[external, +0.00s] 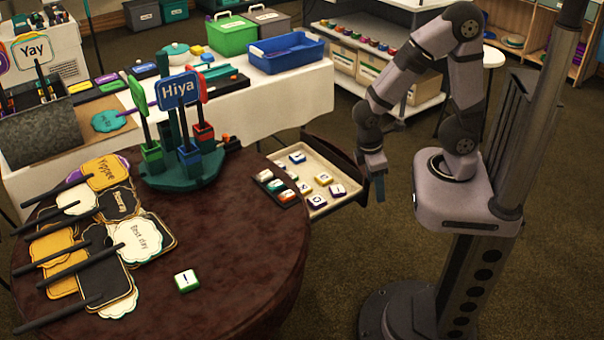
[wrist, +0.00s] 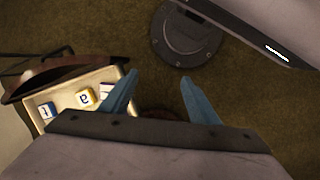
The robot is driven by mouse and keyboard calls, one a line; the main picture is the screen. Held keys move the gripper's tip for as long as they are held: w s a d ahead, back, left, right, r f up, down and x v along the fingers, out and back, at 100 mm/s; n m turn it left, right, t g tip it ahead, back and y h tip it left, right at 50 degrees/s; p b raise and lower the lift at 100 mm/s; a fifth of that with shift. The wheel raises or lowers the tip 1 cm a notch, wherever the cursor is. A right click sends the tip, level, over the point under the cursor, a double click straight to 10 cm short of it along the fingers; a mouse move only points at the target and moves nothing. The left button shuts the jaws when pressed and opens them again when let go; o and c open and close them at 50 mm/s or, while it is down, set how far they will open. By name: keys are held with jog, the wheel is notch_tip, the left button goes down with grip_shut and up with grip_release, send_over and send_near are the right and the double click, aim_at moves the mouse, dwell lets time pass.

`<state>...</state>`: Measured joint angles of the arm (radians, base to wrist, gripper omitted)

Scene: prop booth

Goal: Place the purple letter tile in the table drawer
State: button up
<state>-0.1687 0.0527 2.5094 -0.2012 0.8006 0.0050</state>
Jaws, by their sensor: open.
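The table drawer (external: 345,196) is pulled out from the round table and holds several white letter tiles with coloured sides. A tile with purple sides (external: 338,190) lies near the drawer's right side; a purple-edged tile (wrist: 107,90) also shows in the wrist view, partly hidden behind my left finger. Another tile (external: 317,200) near the drawer's front looks blue or purple; I cannot tell which. My gripper (external: 378,190) is open and empty, just right of the drawer. In the wrist view my blue fingers (wrist: 158,76) are apart with floor between them.
A green-sided tile (external: 187,281) lies alone on the round table (external: 255,255). A sign holder (external: 180,175) and several paddle signs (external: 120,240) occupy the table's back and left.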

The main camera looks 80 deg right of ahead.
jog(key=w+r+m+t+y, duration=0.2)
jog(key=m, duration=0.1)
jog(key=shift+w+a+r+m, duration=0.15)
jog(key=shift+r+m, duration=0.1)
jog(key=shift+m, duration=0.05)
notch_tip(320, 180, up, 15)
jog(key=p, duration=1.5)
jog(key=shift+r, duration=0.15)
